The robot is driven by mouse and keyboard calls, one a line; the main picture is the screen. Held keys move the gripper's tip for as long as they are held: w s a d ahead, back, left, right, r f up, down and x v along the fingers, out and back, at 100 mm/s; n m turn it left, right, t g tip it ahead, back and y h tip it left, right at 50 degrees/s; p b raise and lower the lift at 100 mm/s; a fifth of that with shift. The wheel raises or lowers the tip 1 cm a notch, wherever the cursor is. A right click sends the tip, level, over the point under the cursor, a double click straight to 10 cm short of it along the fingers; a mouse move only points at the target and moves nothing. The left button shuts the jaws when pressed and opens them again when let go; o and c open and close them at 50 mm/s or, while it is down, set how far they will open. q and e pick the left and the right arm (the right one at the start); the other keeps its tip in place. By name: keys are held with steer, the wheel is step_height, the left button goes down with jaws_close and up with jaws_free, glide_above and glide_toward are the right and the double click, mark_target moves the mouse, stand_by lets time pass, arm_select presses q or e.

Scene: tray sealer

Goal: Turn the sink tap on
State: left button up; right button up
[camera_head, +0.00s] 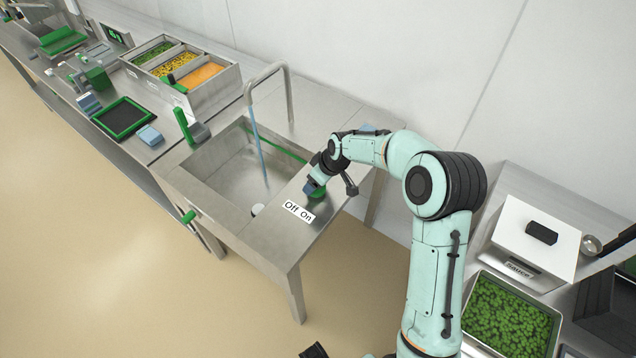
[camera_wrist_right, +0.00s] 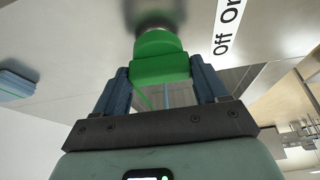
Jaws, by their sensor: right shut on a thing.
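The green tap knob (camera_head: 318,194) sits on the steel counter beside the sink, right of the basin, by a white "Off On" label (camera_head: 298,211). My right gripper (camera_head: 313,186) is at the knob. In the right wrist view, its blue fingers (camera_wrist_right: 165,82) are shut on the green knob's (camera_wrist_right: 160,66) block-shaped grip, with the label (camera_wrist_right: 228,27) at the upper right. The grey spout (camera_head: 268,70) arches over the sink (camera_head: 225,165). A thin blue stream of water (camera_head: 260,150) runs from the spout into the basin.
A topping bin (camera_head: 205,92) with green, yellow and orange food stands left of the sink. A green-rimmed dark tray (camera_head: 124,118) lies near it. At right are a sauce container (camera_head: 535,240) and a tray of green leaves (camera_head: 540,318). The wall is behind the counter.

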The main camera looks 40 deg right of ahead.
steer(key=shift+a+m+h+b, duration=0.1)
steer(key=shift+m+h+b, duration=0.45)
steer(key=shift+m, duration=0.95)
steer(key=o, duration=1.1)
steer(key=shift+c, duration=0.2)
steer(key=v, duration=1.3)
steer(key=shift+a+r+p, duration=0.15)
steer(key=shift+p, duration=0.3)
steer(key=shift+s, duration=0.1)
